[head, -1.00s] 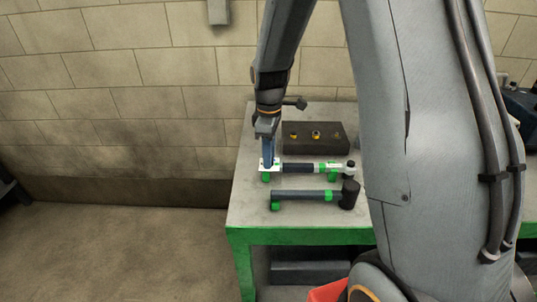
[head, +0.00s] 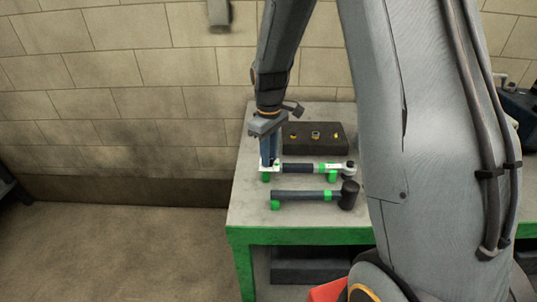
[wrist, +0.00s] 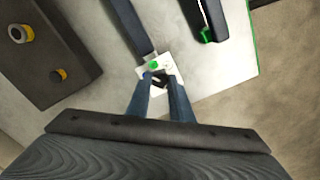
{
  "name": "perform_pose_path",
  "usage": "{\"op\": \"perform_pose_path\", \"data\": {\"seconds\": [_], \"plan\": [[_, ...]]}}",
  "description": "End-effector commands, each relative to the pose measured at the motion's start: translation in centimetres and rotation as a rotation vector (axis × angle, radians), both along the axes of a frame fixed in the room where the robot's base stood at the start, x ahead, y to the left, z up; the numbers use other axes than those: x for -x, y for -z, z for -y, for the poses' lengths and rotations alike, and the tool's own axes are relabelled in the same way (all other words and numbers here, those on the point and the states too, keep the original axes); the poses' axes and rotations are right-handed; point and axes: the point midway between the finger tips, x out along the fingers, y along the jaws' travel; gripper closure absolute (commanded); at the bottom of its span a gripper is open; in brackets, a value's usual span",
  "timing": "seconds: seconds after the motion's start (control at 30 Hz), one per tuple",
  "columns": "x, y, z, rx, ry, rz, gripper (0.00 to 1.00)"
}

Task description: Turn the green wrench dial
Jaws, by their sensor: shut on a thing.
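The wrench (head: 300,168) lies across the bench, with a dark handle, a green band and a metal head at its right end. Its left end has a white plate, which also shows in the wrist view (wrist: 176,62). The green dial (wrist: 154,65) shows as a small green spot there. My gripper (head: 267,163) points down at that left end. In the wrist view its two blue fingers (wrist: 161,82) are shut around a small dark part beside the green spot. The fingers partly hide what they grip.
A dark hammer-like tool (head: 305,195) with a green band lies in front of the wrench. A dark block (head: 328,142) with several brass-coloured fittings stands behind it. The green-edged bench (head: 300,236) ends close to the left of my gripper.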

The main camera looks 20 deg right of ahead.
Motion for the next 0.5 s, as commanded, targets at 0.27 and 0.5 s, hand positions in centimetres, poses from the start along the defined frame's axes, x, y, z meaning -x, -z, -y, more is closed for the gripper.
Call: {"op": "perform_pose_path", "data": {"seconds": [0.27,0.5], "plan": [[-0.04,-0.08,0.0,0.0,0.258,0.001,1.0],[-0.06,-0.09,0.01,0.001,0.444,0.001,1.0]]}}
